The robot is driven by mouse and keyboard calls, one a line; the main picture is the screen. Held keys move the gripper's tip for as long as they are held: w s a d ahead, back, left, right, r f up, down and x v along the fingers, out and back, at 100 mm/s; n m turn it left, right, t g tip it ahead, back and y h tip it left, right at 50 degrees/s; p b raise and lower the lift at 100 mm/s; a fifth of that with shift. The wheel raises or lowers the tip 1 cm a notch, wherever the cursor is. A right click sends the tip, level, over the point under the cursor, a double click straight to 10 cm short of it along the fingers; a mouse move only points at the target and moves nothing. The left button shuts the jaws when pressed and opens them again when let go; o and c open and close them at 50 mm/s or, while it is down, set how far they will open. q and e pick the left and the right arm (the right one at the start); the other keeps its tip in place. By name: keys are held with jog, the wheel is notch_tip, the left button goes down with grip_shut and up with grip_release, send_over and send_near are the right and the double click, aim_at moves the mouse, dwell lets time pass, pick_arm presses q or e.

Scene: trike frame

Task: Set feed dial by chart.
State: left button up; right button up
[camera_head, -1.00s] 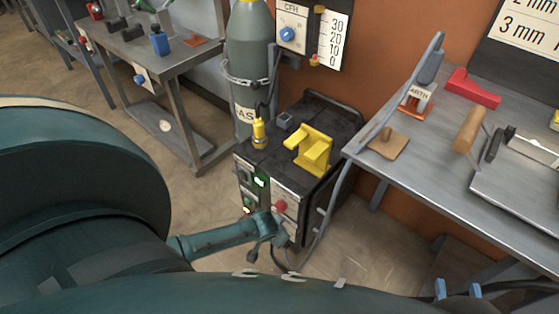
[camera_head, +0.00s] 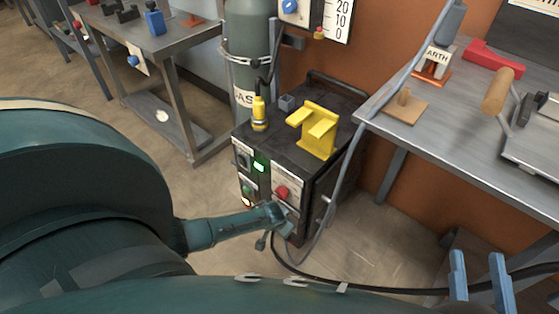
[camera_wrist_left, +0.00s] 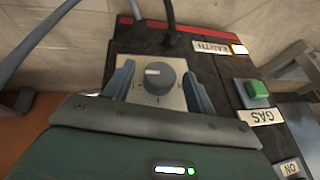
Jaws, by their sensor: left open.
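The feed dial (camera_wrist_left: 158,77), a grey round knob with a white mark on a pale plate, shows in the left wrist view. My left gripper (camera_wrist_left: 160,88) is open, with one finger on each side of the knob; contact is unclear. In the head view my left gripper (camera_head: 280,216) is at the front of the black welding machine (camera_head: 312,168) and hides the dial. My right gripper (camera_head: 479,280) is open and empty at lower right. Only the lower edge of the chart board (camera_head: 520,30) shows; no readable rows are in view.
A red knob (camera_head: 282,193) sits just above my left gripper. A green button (camera_wrist_left: 256,91) is beside the dial. A yellow holder (camera_head: 318,130) stands on the machine. A black cable (camera_head: 370,288) crosses the floor. A steel bench (camera_head: 450,150) stands at right.

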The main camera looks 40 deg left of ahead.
pick_arm(q)
jog(key=shift+c, duration=0.2)
jog(key=c, duration=1)
jog(key=shift+o, duration=0.2)
jog(key=shift+a, duration=0.1)
jog(key=shift+h, duration=0.6)
jog(key=shift+a+f+n+h+b, duration=0.25)
jog(key=shift+n+h+b, duration=0.15)
jog(key=shift+h+b, duration=0.9)
jog(key=shift+b, duration=0.05)
jog(key=h+b, duration=0.2)
jog(key=b, duration=0.2)
jog(key=shift+a+n, duration=0.15)
jog(key=shift+n, duration=0.15)
jog(key=shift+r+h, duration=0.2)
jog(key=shift+h, duration=0.3)
pick_arm(e)
notch_tip(320, 180, up, 7)
jog(key=n+t+y, duration=0.2)
jog(key=n+y, duration=0.3)
jog(key=y, duration=0.1)
jog(key=shift+w+d+f+n+y, duration=0.2)
jog(key=shift+w+n+y, duration=0.1)
jog(key=shift+w+n, duration=0.1)
